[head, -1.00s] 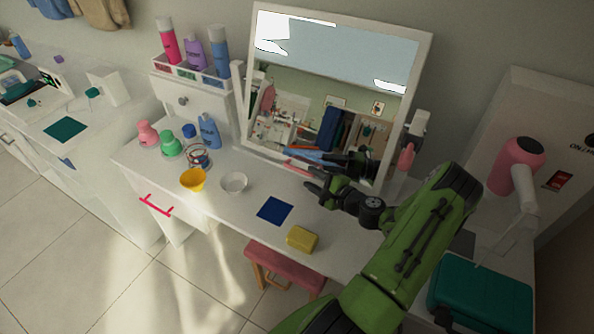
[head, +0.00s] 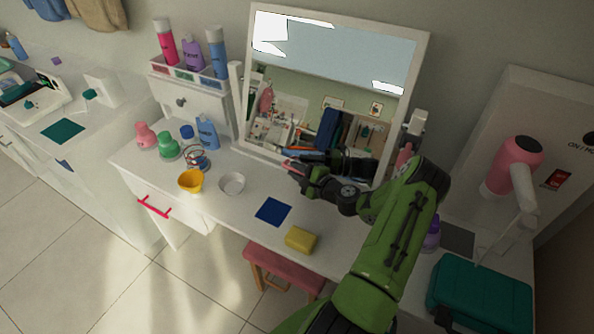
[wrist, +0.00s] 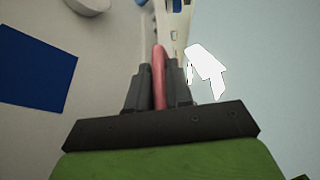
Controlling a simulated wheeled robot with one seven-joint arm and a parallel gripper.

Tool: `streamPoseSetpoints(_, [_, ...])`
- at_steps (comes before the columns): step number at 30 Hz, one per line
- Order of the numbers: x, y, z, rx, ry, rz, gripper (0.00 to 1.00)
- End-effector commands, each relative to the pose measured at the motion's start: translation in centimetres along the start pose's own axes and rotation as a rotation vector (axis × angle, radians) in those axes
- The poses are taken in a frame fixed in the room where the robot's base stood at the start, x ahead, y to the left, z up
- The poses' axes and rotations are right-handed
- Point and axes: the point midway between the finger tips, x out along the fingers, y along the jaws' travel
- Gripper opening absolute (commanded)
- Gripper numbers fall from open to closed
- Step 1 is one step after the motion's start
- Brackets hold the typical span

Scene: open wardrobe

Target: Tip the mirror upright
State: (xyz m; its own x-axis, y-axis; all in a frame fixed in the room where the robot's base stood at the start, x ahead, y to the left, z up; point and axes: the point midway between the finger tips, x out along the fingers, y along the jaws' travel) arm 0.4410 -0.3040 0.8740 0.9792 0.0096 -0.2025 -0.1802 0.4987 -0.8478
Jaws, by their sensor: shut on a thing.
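The mirror (head: 330,75) has a white frame and stands at the back of the white vanity table between two side posts. It leans, but its exact tilt is hard to judge. A pink handle (wrist: 158,75) runs along its lower edge. My gripper (head: 291,166) is at the lower edge of the mirror, with its dark fingers (wrist: 157,80) shut on the pink handle, one on each side. In the head view, my gripper and its reflection hide most of the handle.
A blue square (head: 273,211), yellow block (head: 301,239), white bowl (head: 232,184) and yellow cup (head: 191,181) lie on the tabletop in front. Bottles (head: 207,133) stand at left. A pink hair dryer (head: 512,165) and teal case (head: 480,300) are at right.

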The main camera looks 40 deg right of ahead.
Motion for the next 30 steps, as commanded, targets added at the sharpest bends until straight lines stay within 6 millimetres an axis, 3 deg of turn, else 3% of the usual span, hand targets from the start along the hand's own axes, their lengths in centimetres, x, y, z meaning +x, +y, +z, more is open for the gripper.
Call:
streamPoseSetpoints(9, [1.4, 0.5, -3.5, -0.135, 0.002, -0.057, 0.00])
streamPoseSetpoints(18, [2.7, -0.6, -6.8, -0.295, 0.002, -0.122, 0.00])
streamPoseSetpoints(30, [2.8, -1.1, -7.1, -0.324, 0.002, -0.130, 0.00])
